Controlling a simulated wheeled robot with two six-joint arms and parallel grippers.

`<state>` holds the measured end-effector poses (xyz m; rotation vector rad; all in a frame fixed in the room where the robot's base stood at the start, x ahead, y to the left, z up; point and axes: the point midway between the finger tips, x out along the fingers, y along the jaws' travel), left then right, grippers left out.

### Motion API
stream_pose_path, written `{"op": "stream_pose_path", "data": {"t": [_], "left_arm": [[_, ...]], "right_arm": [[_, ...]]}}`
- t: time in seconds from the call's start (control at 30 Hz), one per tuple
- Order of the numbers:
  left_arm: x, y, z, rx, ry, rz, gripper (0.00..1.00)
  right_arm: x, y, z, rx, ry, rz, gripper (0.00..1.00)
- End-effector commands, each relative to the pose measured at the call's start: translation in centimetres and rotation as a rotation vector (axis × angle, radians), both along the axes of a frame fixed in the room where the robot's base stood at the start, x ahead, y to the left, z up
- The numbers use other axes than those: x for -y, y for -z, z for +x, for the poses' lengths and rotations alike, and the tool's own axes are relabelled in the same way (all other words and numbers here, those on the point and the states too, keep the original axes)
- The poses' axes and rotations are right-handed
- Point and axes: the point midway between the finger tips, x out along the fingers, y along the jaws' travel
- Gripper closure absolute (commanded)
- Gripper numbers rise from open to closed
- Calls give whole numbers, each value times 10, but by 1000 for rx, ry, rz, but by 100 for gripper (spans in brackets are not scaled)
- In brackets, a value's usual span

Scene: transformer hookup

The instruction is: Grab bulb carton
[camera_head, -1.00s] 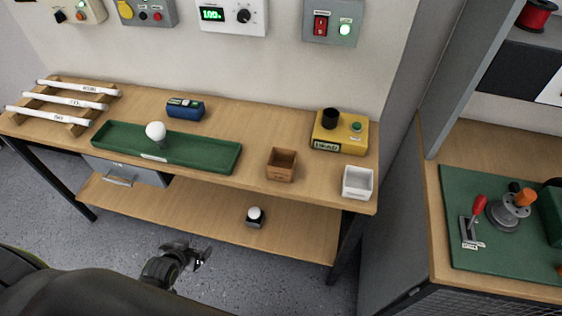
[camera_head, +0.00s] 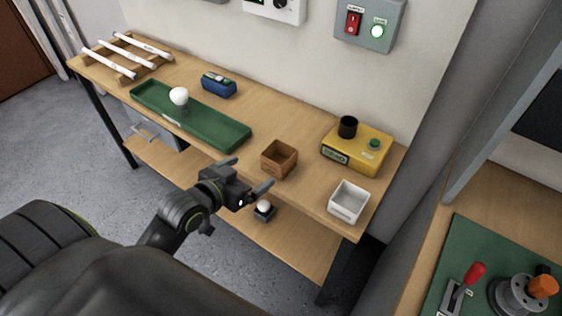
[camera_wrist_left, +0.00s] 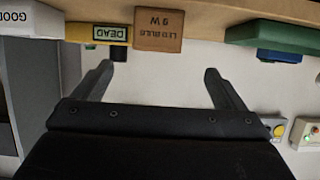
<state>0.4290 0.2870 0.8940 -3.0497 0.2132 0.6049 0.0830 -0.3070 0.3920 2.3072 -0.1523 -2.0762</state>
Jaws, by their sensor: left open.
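The bulb carton (camera_head: 279,160) is a small open-topped brown box near the front edge of the bench. In the left wrist view, which is upside down, the carton (camera_wrist_left: 158,30) shows its "LED BULB 9 W" label. My left gripper (camera_head: 253,174) is open and empty, just in front of the carton and apart from it. In the left wrist view the fingers (camera_wrist_left: 158,70) point toward the bench edge, with the carton roughly between them in the picture, beyond the tips. My right gripper is not in view.
A white box (camera_head: 348,203) and a yellow tester (camera_head: 356,151) stand right of the carton. A green tray (camera_head: 222,128) with a white bulb (camera_head: 179,96) lies left, near a blue device (camera_head: 219,85). Another bulb (camera_head: 264,206) in a dark holder sits on the lower shelf.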

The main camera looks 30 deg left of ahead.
Motion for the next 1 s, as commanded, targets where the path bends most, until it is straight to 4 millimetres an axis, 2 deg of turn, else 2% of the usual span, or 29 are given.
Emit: {"op": "stream_pose_path", "data": {"t": [0.13, 0.3, 0.43, 0.67, 1.0], "left_arm": [[5, 12, 31, 0, -1, -4, 7], [9, 23, 60, 2, 0, -2, 7], [11, 30, 74, 0, -1, -2, 7], [13, 33, 86, 2, 0, 0, 7], [21, 47, 124, 0, 0, -1, 7]], "right_arm": [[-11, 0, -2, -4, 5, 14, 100], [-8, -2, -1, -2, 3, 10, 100], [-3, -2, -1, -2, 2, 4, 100], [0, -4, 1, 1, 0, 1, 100], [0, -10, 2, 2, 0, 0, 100]]}}
